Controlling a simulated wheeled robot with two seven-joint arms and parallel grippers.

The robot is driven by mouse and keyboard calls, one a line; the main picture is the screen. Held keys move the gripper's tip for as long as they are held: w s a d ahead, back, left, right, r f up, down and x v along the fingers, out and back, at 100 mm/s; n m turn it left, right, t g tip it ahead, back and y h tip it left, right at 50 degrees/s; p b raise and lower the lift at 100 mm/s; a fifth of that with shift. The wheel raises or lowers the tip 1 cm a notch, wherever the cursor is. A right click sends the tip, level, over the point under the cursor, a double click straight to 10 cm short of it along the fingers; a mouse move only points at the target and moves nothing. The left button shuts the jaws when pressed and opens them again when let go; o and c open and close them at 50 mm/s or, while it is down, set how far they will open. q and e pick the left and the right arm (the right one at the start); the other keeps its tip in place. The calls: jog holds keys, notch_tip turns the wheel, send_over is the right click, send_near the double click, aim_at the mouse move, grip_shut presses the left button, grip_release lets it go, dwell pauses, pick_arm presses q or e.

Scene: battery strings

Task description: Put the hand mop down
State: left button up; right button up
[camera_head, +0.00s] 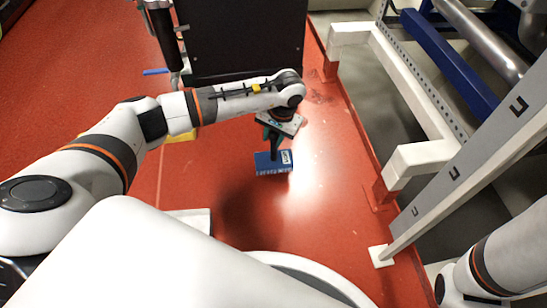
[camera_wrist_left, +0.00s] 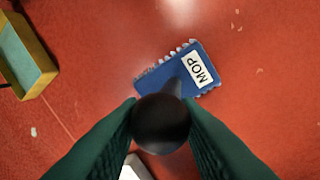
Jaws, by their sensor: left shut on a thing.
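The hand mop (camera_head: 273,163) has a blue head with a white label. In the left wrist view its blue head (camera_wrist_left: 187,72) reads "MOP" and shows pale fringe along its edges. My left gripper (camera_head: 274,134) is above the mop head in the head view. In the left wrist view the green fingers of my left gripper (camera_wrist_left: 162,128) are shut on the mop's dark round-ended handle. Red floor shows around the mop head; I cannot tell whether the head touches it. My right gripper is not in view; only part of my right arm shows at the lower right.
A black cabinet (camera_head: 243,38) stands at the back. A metal frame (camera_head: 400,85) with rollers runs along the right. A yellow-edged tray (camera_wrist_left: 42,78) lies at the left in the wrist view. Red floor (camera_head: 330,130) is open right of the mop.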

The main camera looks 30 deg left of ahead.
aim_at(274, 160)
pick_arm(q)
notch_tip(274, 160, down, 6)
jog(key=b, duration=0.3)
jog(key=shift+r, duration=0.2)
jog(key=shift+f, duration=0.15)
jog(key=o, duration=0.9)
jog(key=r+p, duration=0.2)
jog(key=r, duration=0.1)
jog(key=d+r+p, duration=0.1)
jog(key=r+p, duration=0.2)
jog(key=r, duration=0.1)
jog(key=d+r+p, duration=0.1)
jog(key=r+p, duration=0.2)
jog(key=r, duration=0.1)
jog(key=shift+w+r, duration=0.1)
jog(key=shift+r, duration=0.1)
jog(key=shift+d+r+p, duration=0.15)
jog(key=shift+r+p, duration=0.2)
